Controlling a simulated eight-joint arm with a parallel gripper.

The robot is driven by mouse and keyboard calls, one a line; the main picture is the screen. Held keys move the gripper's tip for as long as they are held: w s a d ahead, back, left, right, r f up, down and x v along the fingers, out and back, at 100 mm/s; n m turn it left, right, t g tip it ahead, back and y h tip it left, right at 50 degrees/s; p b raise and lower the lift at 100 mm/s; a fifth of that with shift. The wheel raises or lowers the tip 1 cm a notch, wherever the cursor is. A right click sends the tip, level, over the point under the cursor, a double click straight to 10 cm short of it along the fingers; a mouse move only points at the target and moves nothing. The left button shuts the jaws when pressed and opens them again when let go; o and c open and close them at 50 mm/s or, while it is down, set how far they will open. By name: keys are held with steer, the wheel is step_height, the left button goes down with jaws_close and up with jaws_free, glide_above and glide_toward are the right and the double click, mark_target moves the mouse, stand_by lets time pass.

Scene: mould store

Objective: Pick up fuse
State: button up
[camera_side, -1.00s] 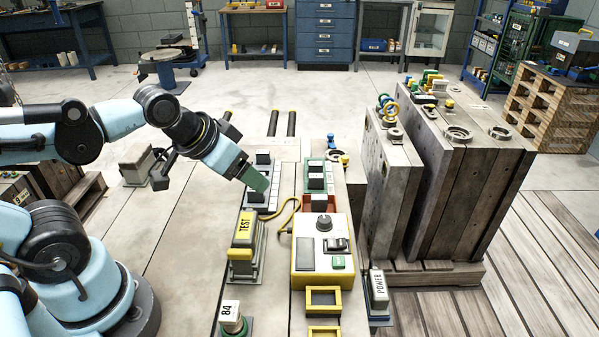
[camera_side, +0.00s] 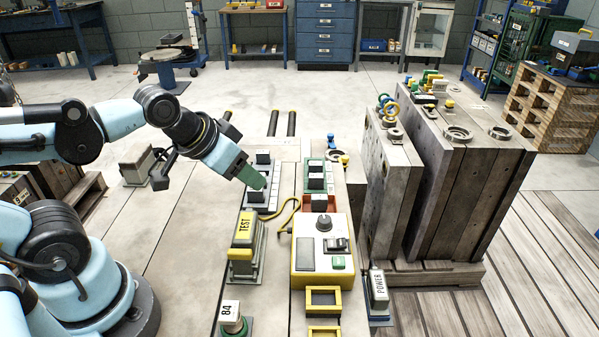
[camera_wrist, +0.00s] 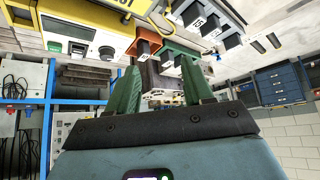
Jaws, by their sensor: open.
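My gripper (camera_side: 254,178) has green fingers and is over the grey rack (camera_side: 275,195) on the bench. It also shows in the wrist view (camera_wrist: 160,72), with its two fingers spread apart and nothing clearly held between them. A dark fuse-like block (camera_side: 255,196) stands in the rack just below the fingertips; I cannot tell whether they touch it. Another dark block (camera_side: 263,157) stands at the rack's far end. More dark blocks stand in the green rack (camera_side: 333,158) and the orange holder (camera_side: 306,203). Which block is the task's fuse is not clear.
A yellow-edged control box (camera_side: 308,255) sits right of the TEST block (camera_side: 243,235), with a yellow cable (camera_side: 292,213) between. A POWER block (camera_side: 378,289) and an 84 block (camera_side: 231,317) are nearer. Tall moulds (camera_side: 390,180) stand at the right.

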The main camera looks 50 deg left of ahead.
steer(key=w+r+m+g, duration=0.2)
steer(key=w+r, duration=0.2)
steer(key=w, duration=0.1)
steer(key=m+g, duration=0.5)
steer(key=m, duration=0.2)
glide_above(316, 163)
step_height(316, 163, down, 2)
steer(key=f, duration=0.6)
steer(key=shift+w+a, duration=0.2)
steer(key=shift+a, duration=0.15)
steer(key=shift+s+d+f, duration=0.15)
steer(key=shift+f, duration=1.45)
steer(key=shift+s+d+f, duration=0.1)
steer(key=shift+d+f, duration=0.05)
steer(key=shift+f, duration=1.45)
jaws_close()
